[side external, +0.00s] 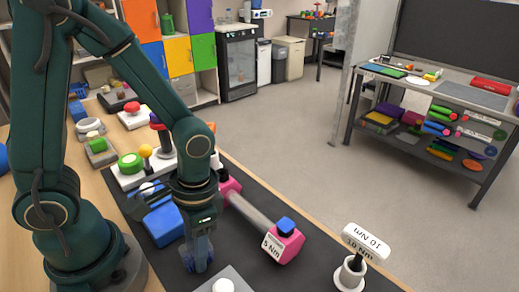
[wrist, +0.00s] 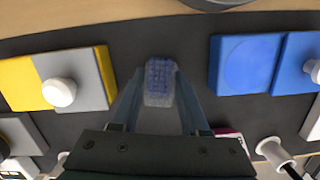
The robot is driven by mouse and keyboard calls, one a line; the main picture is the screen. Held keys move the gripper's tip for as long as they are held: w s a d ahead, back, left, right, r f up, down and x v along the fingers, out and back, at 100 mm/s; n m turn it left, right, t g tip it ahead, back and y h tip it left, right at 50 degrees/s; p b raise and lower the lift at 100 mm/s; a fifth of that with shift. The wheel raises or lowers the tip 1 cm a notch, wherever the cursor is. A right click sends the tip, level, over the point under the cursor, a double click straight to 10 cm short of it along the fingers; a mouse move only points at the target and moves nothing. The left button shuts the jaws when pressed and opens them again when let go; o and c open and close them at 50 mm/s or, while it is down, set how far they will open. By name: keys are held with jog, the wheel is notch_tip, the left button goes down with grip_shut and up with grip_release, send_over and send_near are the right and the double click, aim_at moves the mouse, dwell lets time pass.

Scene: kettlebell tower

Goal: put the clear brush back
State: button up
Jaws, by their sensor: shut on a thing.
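My gripper (side external: 198,258) points down over the dark mat (side external: 323,283), between a blue block (side external: 164,223) and a grey block with a white knob. In the wrist view my gripper (wrist: 158,100) is shut on the clear brush (wrist: 160,76), a small translucent piece with a blue bristle patch. The brush lies between the two fingers. In the side view the fingers mostly hide it, and I cannot tell whether it touches the mat.
A pink dumbbell (side external: 283,246) marked 5 Nm, with a blue cube on it, lies right of my gripper. A 10 Nm handle (side external: 366,241) stands in a white cup. In the wrist view, a yellow-grey block (wrist: 75,80) and a blue block (wrist: 245,65) flank my fingers.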

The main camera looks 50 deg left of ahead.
jog(key=o, duration=1)
jog(key=c, duration=0.4)
jog(key=r, duration=0.6)
jog(key=w+r, duration=0.1)
jog(key=r, duration=0.2)
jog(key=shift+w+d, duration=0.1)
jog(key=shift+d, duration=0.05)
